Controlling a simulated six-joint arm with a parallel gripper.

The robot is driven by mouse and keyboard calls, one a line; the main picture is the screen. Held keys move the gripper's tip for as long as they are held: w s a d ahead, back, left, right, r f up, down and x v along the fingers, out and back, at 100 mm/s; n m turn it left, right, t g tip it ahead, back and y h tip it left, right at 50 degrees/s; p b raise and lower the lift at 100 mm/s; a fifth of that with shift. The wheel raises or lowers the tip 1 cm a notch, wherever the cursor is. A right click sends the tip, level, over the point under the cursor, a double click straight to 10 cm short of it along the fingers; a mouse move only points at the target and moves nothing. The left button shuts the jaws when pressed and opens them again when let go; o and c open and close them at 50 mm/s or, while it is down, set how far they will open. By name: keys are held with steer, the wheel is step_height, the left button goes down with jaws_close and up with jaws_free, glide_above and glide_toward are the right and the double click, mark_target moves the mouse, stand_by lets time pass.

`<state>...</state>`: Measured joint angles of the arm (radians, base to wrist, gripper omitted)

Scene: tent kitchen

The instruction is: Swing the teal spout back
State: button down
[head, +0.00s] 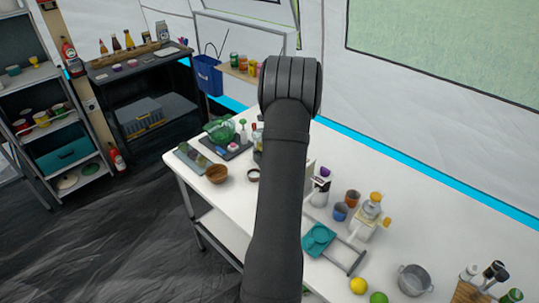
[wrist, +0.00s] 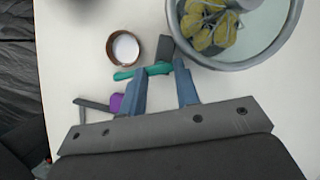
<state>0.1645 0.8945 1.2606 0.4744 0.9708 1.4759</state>
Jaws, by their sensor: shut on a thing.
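In the wrist view the teal spout (wrist: 158,69) is a slim teal piece lying crosswise at my fingertips, with its rounded end sticking out to the left. My gripper (wrist: 162,72) has its two blue-grey fingers on the spout, shut on it with a section of teal between them. A dark grey block (wrist: 165,48) sits just beyond the spout. A purple part (wrist: 116,103) shows left of the left finger, beside a grey bar. What the spout is mounted on is mostly hidden by my gripper. In the head view my arm hides the gripper and the spout.
A brown-rimmed round cup (wrist: 124,49) stands close at left. A large metal-rimmed glass vessel (wrist: 287,38) holding yellow things stands close at right.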

steer(key=n, duration=0.1)
steer(key=n+g, duration=0.1)
steer(key=n, duration=0.1)
steer(key=n+g, duration=0.1)
steer(key=n, duration=0.1)
steer(key=shift+w+d, duration=0.1)
steer(key=shift+w, duration=0.15)
steer(key=shift+w+n+g+h, duration=0.15)
steer(key=shift+n+g, duration=0.25)
steer(key=shift+n, duration=0.75)
steer(key=shift+n+g+h, duration=0.15)
steer(key=shift+n+g, duration=0.25)
steer(key=shift+n, duration=0.75)
steer(key=c, duration=1.1)
jaws_free()
steer(key=shift+r, duration=0.1)
